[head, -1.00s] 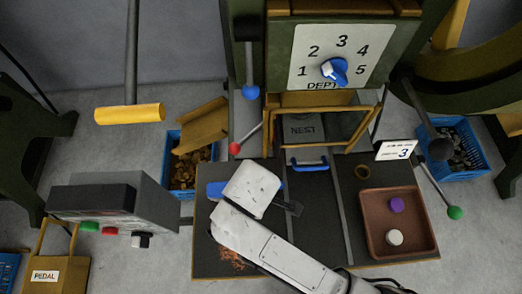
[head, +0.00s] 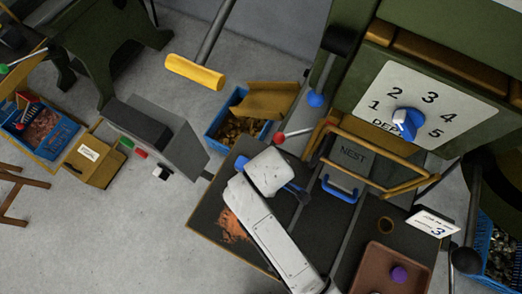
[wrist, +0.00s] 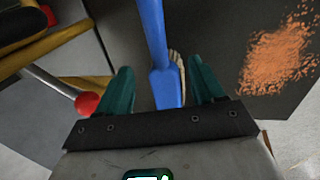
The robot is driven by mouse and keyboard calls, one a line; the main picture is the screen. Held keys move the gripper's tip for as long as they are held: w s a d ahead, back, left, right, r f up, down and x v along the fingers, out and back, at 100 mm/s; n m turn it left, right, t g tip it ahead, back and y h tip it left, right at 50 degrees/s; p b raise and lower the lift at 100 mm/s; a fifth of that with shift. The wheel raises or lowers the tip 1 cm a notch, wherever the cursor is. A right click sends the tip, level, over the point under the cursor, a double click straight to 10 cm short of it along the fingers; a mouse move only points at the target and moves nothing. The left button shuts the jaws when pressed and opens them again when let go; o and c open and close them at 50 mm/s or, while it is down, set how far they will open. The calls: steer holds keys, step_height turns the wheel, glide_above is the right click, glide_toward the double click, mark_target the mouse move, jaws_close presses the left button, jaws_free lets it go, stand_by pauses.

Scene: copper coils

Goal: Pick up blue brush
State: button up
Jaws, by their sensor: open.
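The blue brush (wrist: 164,75) lies on the dark bench top. In the wrist view its blue handle runs between the two teal fingers of my gripper (wrist: 159,80), with a pale bristle-like edge beside it. The fingers are apart, with a visible gap on each side of the handle. My gripper (head: 298,193) is low over the left part of the bench.
Orange shavings (wrist: 280,55) lie on the bench near the brush. A red-knobbed lever (head: 278,138) stands close behind. The press with its dial (head: 408,122) and the nest guard are at right. A brown tray (head: 372,268) holds a purple piece (head: 399,274).

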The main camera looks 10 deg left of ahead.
steer(key=shift+w+f, duration=0.15)
steer(key=shift+f, duration=0.75)
steer(key=shift+w+f, duration=0.15)
steer(key=shift+f, duration=0.75)
steer(key=shift+c, duration=0.5)
jaws_close()
